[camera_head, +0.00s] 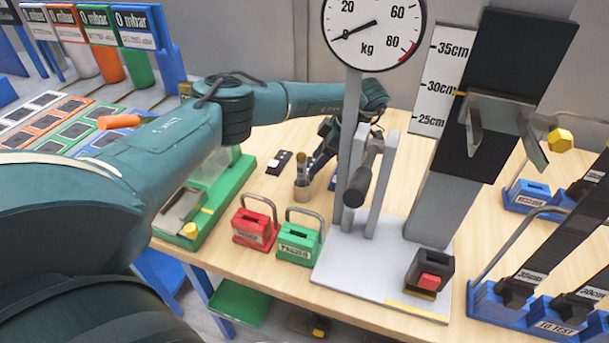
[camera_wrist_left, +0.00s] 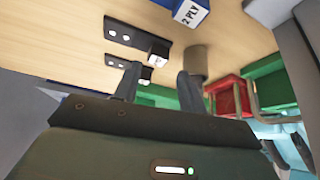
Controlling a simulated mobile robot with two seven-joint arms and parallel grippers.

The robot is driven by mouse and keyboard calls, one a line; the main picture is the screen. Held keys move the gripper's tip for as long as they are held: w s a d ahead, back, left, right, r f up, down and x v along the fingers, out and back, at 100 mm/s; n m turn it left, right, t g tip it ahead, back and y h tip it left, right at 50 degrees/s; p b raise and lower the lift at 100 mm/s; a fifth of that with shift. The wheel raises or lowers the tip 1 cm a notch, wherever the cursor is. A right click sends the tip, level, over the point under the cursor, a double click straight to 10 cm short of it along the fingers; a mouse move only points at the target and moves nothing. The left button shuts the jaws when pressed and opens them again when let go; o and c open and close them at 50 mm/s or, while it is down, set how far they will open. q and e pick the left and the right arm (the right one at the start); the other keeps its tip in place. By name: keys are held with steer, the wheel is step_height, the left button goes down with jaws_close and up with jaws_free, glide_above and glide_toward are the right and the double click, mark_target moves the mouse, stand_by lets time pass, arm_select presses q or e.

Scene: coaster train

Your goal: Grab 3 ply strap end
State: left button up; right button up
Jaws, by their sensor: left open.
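My left gripper (camera_head: 318,160) reaches over the table behind the scale post. In the left wrist view its two fingers (camera_wrist_left: 158,86) are apart, with nothing clearly held between them. Two dark flat strips with pale round spots lie on the table there; the farther strip (camera_wrist_left: 135,37) and the nearer strip (camera_wrist_left: 122,63) each have a whitish block at the right end. The nearer strip's end shows just beyond the gap between the fingers. A blue block labelled "2 PLY" (camera_wrist_left: 190,12) is farther off. I cannot read a 3 ply label. My right gripper is not in view.
A brown-grey cylinder (camera_head: 302,188) stands close by the left gripper. A dark piece with white spots (camera_head: 278,162) lies to its left. Red (camera_head: 254,228) and green (camera_head: 299,243) handled boxes stand in front. The scale post (camera_head: 350,120) and clamp stand block the right side.

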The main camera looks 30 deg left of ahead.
mark_target(310, 179)
arm_select(q)
steer(key=b+x, duration=0.2)
steer(key=x, duration=0.1)
steer(key=b+x, duration=0.1)
steer(key=shift+w+d+f+b, duration=0.1)
steer(key=shift+w+f+b, duration=0.15)
steer(key=shift+f+b, duration=0.15)
steer(key=shift+s+f, duration=0.1)
steer(key=shift+f, duration=0.05)
steer(key=shift+a, duration=0.3)
steer(key=shift+c, duration=1.1)
steer(key=c, duration=0.6)
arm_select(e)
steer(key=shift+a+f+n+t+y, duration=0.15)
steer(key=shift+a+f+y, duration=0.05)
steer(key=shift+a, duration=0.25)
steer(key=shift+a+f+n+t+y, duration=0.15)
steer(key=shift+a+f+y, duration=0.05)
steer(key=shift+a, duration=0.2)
